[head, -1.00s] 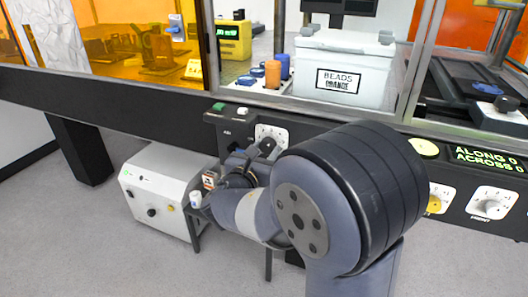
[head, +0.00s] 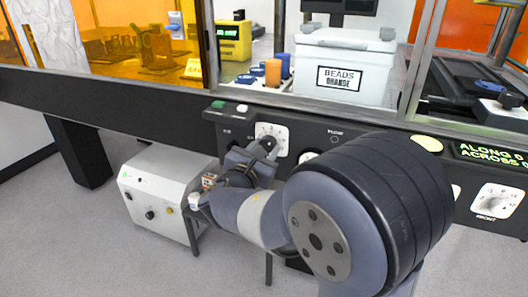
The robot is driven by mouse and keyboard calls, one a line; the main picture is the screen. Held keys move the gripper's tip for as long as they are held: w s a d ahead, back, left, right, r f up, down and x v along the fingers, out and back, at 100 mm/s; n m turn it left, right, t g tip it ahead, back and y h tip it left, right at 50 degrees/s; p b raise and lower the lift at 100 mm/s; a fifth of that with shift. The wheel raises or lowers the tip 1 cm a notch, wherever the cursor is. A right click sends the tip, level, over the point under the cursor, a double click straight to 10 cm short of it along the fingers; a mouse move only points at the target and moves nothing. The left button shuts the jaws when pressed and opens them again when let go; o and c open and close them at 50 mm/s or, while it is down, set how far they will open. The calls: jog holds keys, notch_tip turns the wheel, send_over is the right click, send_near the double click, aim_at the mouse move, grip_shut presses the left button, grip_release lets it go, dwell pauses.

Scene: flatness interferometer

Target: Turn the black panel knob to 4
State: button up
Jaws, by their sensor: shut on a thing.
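The black panel knob (head: 269,143) sits on a white dial plate (head: 282,130) with markings, on the dark front panel below the window. My gripper (head: 262,150) reaches up to it from below left and is shut on the knob. The jaws hide part of the knob and the lower left of the plate. The knob's pointer and the number it stands at are too small to read.
A green button (head: 218,104) and a white button (head: 242,108) sit above left of the dial. Another white dial, marked FRONT (head: 497,201), is at the right. A white box unit (head: 160,190) stands on the floor at the left. My arm covers the panel's middle.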

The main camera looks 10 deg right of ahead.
jog(key=o, duration=1)
jog(key=shift+a, duration=0.1)
jog(key=p+v, duration=0.2)
jog(key=v, duration=0.8)
jog(key=shift+s+a, duration=0.15)
jog(key=shift+s, duration=0.2)
jog(key=b+x, duration=0.2)
jog(key=x, duration=0.8)
jog(key=shift+w+d, duration=0.25)
jog(key=shift+w, duration=0.05)
jog(key=shift+f, duration=0.1)
